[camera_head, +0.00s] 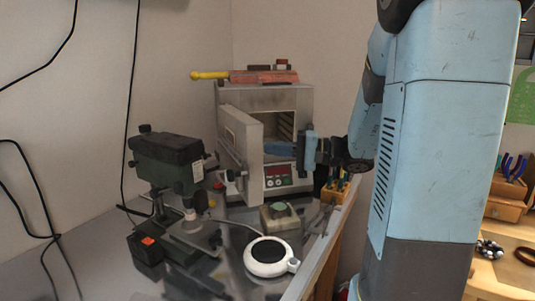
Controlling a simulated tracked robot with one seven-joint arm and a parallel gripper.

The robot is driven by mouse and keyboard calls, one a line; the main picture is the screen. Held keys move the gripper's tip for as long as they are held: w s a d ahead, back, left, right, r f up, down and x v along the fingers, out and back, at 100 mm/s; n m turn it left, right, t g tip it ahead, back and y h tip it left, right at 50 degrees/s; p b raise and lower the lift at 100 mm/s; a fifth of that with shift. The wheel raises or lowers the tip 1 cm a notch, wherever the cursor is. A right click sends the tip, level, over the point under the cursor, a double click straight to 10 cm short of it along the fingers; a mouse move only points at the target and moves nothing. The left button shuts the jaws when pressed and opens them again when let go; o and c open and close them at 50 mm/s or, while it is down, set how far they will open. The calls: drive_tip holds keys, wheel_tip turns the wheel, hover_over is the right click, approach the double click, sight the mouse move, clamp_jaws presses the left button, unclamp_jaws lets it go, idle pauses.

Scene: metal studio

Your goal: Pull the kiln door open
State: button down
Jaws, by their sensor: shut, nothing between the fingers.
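The kiln (265,98) is a grey-white box at the back of the bench, with a control panel (278,177) at its lower front. Its door (242,140) is hinged on the left and stands swung well open toward me, showing the inner chamber (285,128). My gripper (285,148) is shut and empty. It is in front of the chamber opening, to the right of the door and apart from it as far as I can see. My arm comes in from the right.
A dark green drill press (168,160) stands at left. A white round device (268,256) and a small block with a green top (280,215) sit on the grey bench in front of the kiln. A yellow-handled tool (208,75) lies on top. A tool holder (336,190) stands at right.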

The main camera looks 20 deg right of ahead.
drive_tip(key=shift+a, duration=0.45)
drive_tip(key=v, duration=1.3)
